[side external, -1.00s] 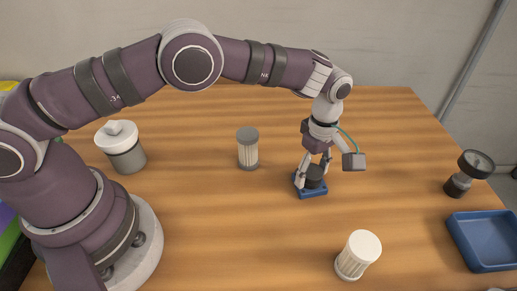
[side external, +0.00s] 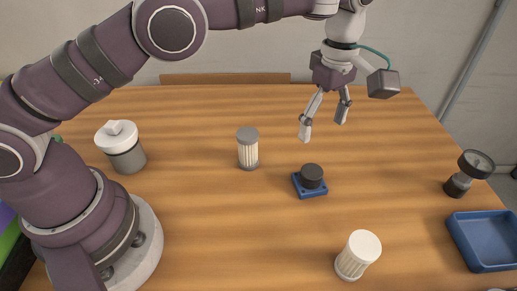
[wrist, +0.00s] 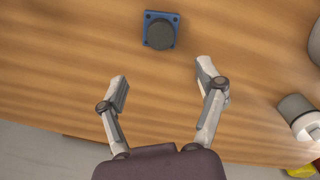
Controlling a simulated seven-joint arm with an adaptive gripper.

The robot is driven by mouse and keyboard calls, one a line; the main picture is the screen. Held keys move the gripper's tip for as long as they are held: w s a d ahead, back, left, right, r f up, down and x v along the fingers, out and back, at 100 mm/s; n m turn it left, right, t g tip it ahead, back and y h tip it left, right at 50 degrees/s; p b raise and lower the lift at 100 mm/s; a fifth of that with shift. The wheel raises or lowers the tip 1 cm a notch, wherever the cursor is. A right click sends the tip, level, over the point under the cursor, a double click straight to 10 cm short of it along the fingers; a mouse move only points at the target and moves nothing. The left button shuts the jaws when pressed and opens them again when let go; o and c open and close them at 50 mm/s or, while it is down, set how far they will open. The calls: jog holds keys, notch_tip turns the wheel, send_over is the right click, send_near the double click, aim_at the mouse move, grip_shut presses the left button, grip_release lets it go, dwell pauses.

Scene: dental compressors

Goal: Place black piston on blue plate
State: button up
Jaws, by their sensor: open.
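The black piston (side external: 312,175) is a short dark cylinder that rests on the small blue plate (side external: 301,193) near the middle of the table. In the wrist view the piston (wrist: 160,35) covers most of the blue plate (wrist: 175,17), whose corners show around it. My gripper (side external: 322,131) is open and empty, raised above the table and behind the plate, apart from the piston. Its two spread fingers also show in the wrist view (wrist: 162,82), with only wood between them.
A grey-capped filter (side external: 248,150) stands left of the plate, and a white-capped one (side external: 358,255) in front. A white-lidded canister (side external: 122,146) is at left. A blue tray (side external: 484,241) and a gauge (side external: 468,172) are at right. The table around the plate is clear.

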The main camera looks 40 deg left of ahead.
jog(key=s+a+r+m+t, duration=0.3)
jog(key=s+a+r+m, duration=0.3)
jog(key=a+r+m, duration=0.35)
jog(key=s+a+f+m+t, duration=0.1)
jog(key=s+a+m, duration=0.1)
jog(key=s, duration=0.3)
jog(key=s+a+f+m+t, duration=0.1)
jog(key=s+a+m, duration=0.2)
jog(key=s, duration=0.3)
jog(key=shift+m+t, duration=0.3)
jog(key=shift+m, duration=0.35)
